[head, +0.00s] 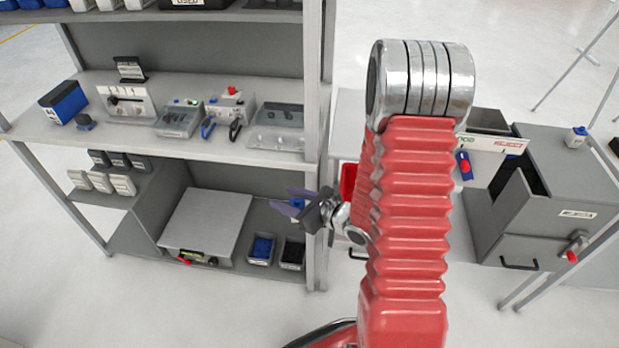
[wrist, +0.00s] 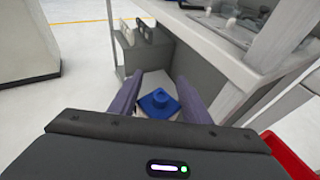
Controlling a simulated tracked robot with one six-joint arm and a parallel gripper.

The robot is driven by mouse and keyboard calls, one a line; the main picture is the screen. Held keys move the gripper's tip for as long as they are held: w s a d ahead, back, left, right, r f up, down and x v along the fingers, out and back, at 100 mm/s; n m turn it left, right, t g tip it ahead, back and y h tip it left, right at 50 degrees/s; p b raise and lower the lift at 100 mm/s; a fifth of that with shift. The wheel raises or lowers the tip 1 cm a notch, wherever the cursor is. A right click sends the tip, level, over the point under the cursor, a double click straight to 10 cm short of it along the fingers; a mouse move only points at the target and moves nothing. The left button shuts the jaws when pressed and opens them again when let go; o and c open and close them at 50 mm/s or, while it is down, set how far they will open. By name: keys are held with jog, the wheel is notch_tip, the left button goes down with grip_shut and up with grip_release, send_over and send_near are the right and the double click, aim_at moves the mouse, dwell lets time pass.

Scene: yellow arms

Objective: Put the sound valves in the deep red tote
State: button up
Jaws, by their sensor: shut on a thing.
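My gripper (head: 284,199) is out to the left of my red arm in the head view, in front of the shelf's right post. In the wrist view its two purple fingers (wrist: 158,97) are shut on a blue valve (wrist: 158,103) with a square base and a round raised middle. In the head view only a small blue part of the valve (head: 297,203) shows between the fingers. The deep red tote (head: 348,182) is mostly hidden behind my arm. Its red edge shows at the lower right of the wrist view (wrist: 291,153). Its inside cannot be seen.
A grey shelf unit (head: 190,155) stands at left, holding devices, pliers and small bins (head: 261,248). Its upright post (head: 313,100) is close to my gripper. At right are a grey cabinet (head: 565,200) and a blue-and-red part (head: 464,166). A small white-and-blue item (head: 577,137) stands on the cabinet.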

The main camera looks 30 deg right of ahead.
jog(key=a+f, duration=0.6)
jog(key=shift+w+n+g+y, duration=0.15)
jog(key=shift+n+g+y, duration=0.15)
jog(key=shift+n, duration=0.1)
jog(key=shift+f, duration=0.1)
